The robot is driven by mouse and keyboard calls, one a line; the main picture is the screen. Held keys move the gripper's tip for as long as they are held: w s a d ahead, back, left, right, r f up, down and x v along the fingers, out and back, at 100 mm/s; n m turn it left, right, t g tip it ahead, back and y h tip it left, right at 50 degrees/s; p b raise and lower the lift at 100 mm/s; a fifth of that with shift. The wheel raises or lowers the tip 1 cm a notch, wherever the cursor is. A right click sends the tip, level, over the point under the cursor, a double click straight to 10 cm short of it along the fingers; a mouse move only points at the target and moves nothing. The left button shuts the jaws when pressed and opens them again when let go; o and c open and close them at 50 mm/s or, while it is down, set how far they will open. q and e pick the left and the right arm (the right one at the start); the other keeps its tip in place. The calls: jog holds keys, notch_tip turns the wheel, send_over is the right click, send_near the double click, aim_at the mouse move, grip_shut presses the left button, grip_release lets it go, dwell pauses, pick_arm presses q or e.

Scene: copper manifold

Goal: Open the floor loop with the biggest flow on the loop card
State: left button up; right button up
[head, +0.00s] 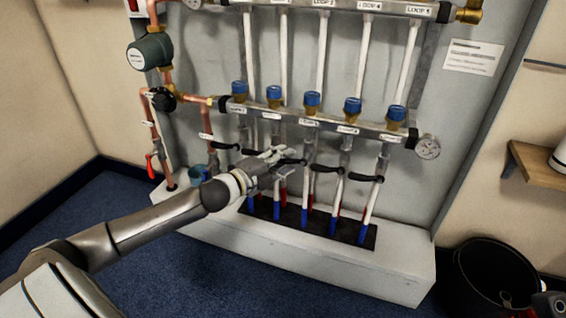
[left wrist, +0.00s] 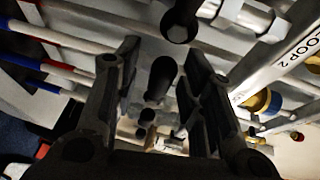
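The copper manifold's lower bar (head: 318,124) carries several blue-capped valves, with black lever handles below. The levers towards the right (head: 327,169) (head: 367,177) lie roughly crosswise to their pipes. My left gripper (head: 278,156) is at the levers left of centre, partly covering them. In the left wrist view its fingers (left wrist: 160,90) are apart, with a black lever handle (left wrist: 161,76) showing between them; I cannot tell whether they touch it. A "LOOP 2" label (left wrist: 300,45) shows at the right there. The loop card (head: 473,57) is on the panel's right; its text is too small to read.
A pressure gauge (head: 428,147) sits at the bar's right end. A pump (head: 150,53) and a red-handled valve (head: 151,166) are at the left. A white ledge (head: 390,270) runs below the pipes. A black bin (head: 490,272) and a wooden shelf (head: 537,163) are at the right.

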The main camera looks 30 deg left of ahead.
pick_arm(q)
jog(key=shift+w, duration=0.25)
grip_shut()
dwell(0.3)
